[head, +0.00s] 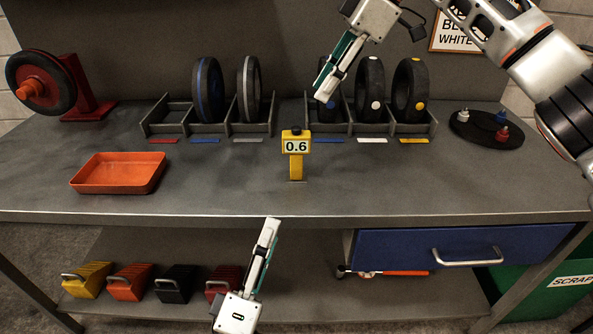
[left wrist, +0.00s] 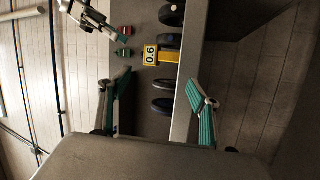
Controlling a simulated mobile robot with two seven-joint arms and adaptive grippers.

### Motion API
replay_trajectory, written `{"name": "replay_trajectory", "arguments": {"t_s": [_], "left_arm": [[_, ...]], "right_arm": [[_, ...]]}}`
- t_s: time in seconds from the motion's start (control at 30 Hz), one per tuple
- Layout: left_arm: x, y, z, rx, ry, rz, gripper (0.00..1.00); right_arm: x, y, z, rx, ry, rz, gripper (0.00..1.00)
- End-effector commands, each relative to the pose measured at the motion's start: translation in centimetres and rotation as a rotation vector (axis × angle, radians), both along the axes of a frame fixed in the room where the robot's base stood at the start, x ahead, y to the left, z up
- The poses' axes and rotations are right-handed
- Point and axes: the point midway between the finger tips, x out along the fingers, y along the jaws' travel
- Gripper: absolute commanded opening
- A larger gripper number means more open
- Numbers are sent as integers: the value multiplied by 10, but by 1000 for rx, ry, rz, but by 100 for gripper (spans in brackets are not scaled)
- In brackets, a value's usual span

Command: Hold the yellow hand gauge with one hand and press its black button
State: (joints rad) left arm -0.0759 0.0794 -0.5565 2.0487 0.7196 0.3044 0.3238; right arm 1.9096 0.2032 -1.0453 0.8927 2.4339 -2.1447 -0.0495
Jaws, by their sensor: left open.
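The yellow hand gauge (head: 296,168) stands upright on the bench near the middle, its display reading 0.6. Its black button (head: 295,129) is on top. In the left wrist view the gauge (left wrist: 168,56) lies ahead, beyond the open fingers. My left gripper (head: 271,224) is open and empty in front of the bench's front edge, lower and a little left of the gauge, apart from it. It also shows in the left wrist view (left wrist: 160,80). My right gripper (head: 322,98) hangs above the back of the bench, right of the gauge, in front of a wheel; its finger gap is not clear.
Racks with several wheels (head: 249,88) stand behind the gauge. An orange tray (head: 118,188) lies left, and a black round plate with small pegs (head: 470,131) right. A blue drawer (head: 400,248) is under the bench. The bench around the gauge is clear.

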Motion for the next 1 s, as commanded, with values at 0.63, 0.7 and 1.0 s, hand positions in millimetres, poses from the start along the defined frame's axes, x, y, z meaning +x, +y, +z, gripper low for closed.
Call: {"name": "replay_trajectory", "arguments": {"t_s": [0.63, 0.7, 1.0], "left_arm": [[105, -27, 88, -1562, 373, -95, 62], [108, -37, 83, -1625, 432, -88, 62], [121, -52, 74, -1704, 520, -70, 62]], "right_arm": [[0, 0, 0, 0, 0, 0, 28], [0, 0, 0, 0, 0, 0, 28], [0, 0, 0, 0, 0, 0, 28]]}}
